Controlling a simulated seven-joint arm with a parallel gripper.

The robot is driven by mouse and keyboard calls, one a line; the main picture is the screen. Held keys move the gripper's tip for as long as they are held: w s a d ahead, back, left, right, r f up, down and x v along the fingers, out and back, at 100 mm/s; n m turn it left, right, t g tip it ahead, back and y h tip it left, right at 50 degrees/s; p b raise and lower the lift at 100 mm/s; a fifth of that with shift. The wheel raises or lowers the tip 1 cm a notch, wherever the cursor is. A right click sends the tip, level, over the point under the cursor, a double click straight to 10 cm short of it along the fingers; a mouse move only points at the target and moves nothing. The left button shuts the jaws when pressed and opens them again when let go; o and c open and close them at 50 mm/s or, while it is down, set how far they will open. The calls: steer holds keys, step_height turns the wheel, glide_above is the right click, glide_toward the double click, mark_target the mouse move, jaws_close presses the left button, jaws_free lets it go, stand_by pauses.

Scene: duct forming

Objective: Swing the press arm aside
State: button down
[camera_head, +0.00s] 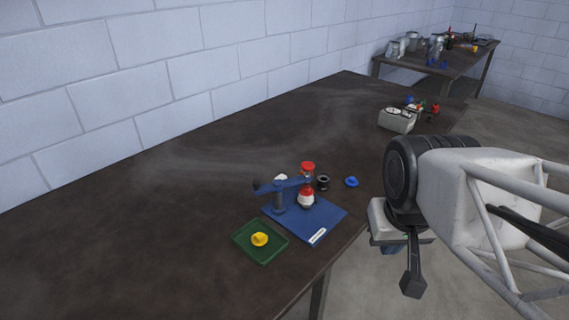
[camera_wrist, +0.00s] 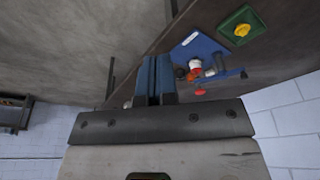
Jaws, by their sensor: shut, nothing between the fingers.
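The press stands on a blue base plate (camera_head: 325,217) near the table's front edge. Its blue-grey press arm (camera_head: 285,185) runs from a dark knob at the left, past a post, to the right over the plate. A red-and-white piece (camera_head: 306,200) stands at the arm's right end; whether they touch I cannot tell. In the wrist view the press arm (camera_wrist: 222,76) shows small beyond the plate (camera_wrist: 187,46). My gripper (camera_head: 388,249) is off the table edge, to the right of the press and apart from it. Its blue fingers (camera_wrist: 155,62) are shut and empty.
A green tray (camera_head: 247,250) with a yellow piece (camera_head: 260,239) lies left of the plate. A red-topped piece (camera_head: 308,167), a black spool (camera_head: 323,183) and a blue piece (camera_head: 351,182) stand behind it. A grey box (camera_head: 397,121) is farther back. The left tabletop is clear.

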stand_by(0.3)
steer(key=c, duration=1.5)
jaws_free()
steer(key=o, duration=0.4)
steer(key=shift+w+a+r, duration=0.15)
steer(key=shift+w, duration=0.3)
steer(key=shift+o, duration=0.9)
steer(key=w+a+r, duration=0.1)
steer(key=w+a, duration=0.2)
steer(key=w, duration=0.5)
steer(key=shift+w+a+r+g, duration=0.2)
steer(key=shift+w+g, duration=0.05)
steer(key=shift+g, duration=0.05)
steer(key=w+a+f, duration=0.2)
steer(key=w+a, duration=0.4)
steer(key=w, duration=0.2)
steer(key=w+a+f+g, duration=0.1)
steer(key=w+a+f, duration=0.2)
steer(key=w+a, duration=0.4)
steer(key=w+a+f+g, duration=0.1)
steer(key=w+a+f, duration=0.1)
steer(key=w+a, duration=0.5)
steer(key=shift+w+a+f, duration=0.1)
steer(key=shift+w+f, duration=0.05)
steer(key=shift+w, duration=1.2)
steer(key=shift+w+a+f, duration=0.2)
steer(key=shift+w+a, duration=0.05)
steer(key=shift+a, duration=0.05)
